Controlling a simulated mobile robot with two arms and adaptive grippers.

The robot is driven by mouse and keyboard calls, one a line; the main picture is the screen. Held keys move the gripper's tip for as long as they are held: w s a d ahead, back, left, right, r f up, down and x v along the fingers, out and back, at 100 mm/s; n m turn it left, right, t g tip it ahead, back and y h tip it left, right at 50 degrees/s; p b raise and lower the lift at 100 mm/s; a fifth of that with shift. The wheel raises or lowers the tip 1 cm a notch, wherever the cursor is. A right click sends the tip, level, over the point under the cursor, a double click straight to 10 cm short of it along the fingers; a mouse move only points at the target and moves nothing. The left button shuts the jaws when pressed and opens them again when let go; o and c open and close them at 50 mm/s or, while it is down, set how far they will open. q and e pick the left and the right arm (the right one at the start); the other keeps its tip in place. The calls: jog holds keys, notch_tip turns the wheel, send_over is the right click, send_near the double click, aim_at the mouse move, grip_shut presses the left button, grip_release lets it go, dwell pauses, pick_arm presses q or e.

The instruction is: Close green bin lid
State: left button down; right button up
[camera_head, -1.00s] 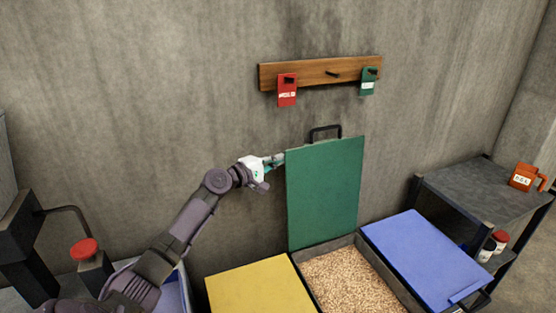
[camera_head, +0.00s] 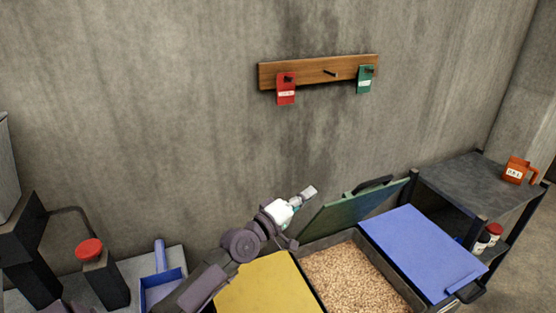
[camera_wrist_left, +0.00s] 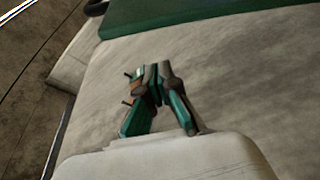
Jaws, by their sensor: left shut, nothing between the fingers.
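The bin's grain (camera_head: 350,275) is still largely exposed. My left gripper (camera_head: 312,192) is shut and empty, left of the lid's upper part and close to it; I cannot tell whether they touch. In the left wrist view the shut fingers (camera_wrist_left: 155,75) show in front of the grey wall, and a green panel, likely the lid (camera_wrist_left: 200,14), crosses the top. My right gripper is out of view.
A yellow lid (camera_head: 268,285) and a blue lid (camera_head: 420,250) flank the grain bin. A wall rack (camera_head: 320,72) holds red and green tags. A blue scoop (camera_head: 160,283) lies left.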

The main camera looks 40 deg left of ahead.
aim_at(322, 212)
pick_arm(q)
jog(key=s+d, duration=0.1)
jog(key=s+d+f, duration=0.1)
jog(key=d, duration=0.1)
jog(key=s+d+f+p, duration=0.1)
jog(key=shift+d+f, duration=0.2)
jog(key=shift+d, duration=0.1)
jog(key=s+d+f+m+b, duration=0.2)
jog(key=s+d+f+b, duration=0.1)
jog(key=d+f+b, duration=0.1)
jog(key=s+d+f+m+b, duration=0.1)
jog(key=s+d+f+b, duration=0.2)
jog(key=d+f, duration=0.4)
jog(key=shift+s+f+m+t+h+b, duration=0.35)
jog(key=shift+f+m+t+h+b, duration=0.05)
jog(key=shift+f+b, duration=0.2)
